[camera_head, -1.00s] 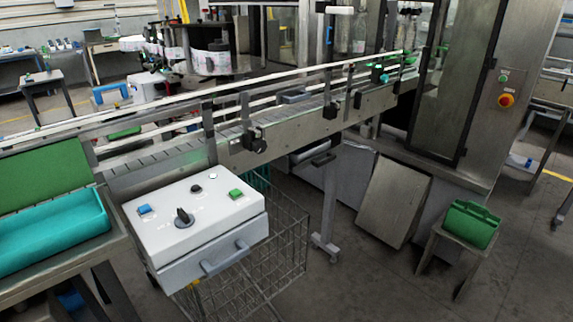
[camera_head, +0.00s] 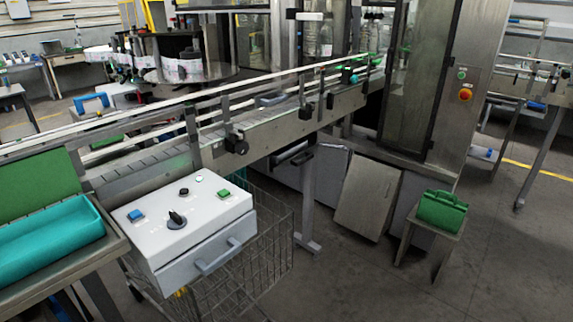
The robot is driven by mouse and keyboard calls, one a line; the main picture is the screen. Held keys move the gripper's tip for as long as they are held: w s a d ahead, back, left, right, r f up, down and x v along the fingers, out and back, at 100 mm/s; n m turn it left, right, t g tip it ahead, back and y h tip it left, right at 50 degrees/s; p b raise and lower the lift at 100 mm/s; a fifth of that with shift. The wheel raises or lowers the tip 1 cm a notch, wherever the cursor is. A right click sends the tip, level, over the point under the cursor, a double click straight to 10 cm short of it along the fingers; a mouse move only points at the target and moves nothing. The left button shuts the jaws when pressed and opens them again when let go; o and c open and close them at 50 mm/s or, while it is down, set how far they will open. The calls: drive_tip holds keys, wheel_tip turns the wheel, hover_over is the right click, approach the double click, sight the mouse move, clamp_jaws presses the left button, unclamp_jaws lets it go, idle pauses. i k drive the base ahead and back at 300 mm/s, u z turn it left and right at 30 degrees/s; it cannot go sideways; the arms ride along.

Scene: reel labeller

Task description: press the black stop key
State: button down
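The black stop key (camera_head: 184,191) is a small dark round button near the back of the top face of a white control box (camera_head: 160,242). A black rotary knob (camera_head: 176,218) stands in front of it. A blue key (camera_head: 135,215) lies to the left and a green key (camera_head: 224,194) to the right. A small white button (camera_head: 199,179) is behind and to the right of the black key. My gripper is not in view.
A conveyor (camera_head: 250,143) runs behind the box. A teal tray (camera_head: 50,242) sits on a table at left. A wire basket (camera_head: 272,225) is beside and below the box. A green container (camera_head: 442,211) rests on a stand at right. Open floor lies at lower right.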

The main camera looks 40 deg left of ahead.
sight(184, 191)
drive_tip(key=u, duration=2.35)
drive_tip(key=i, duration=1)
drive_tip(key=z, duration=0.05)
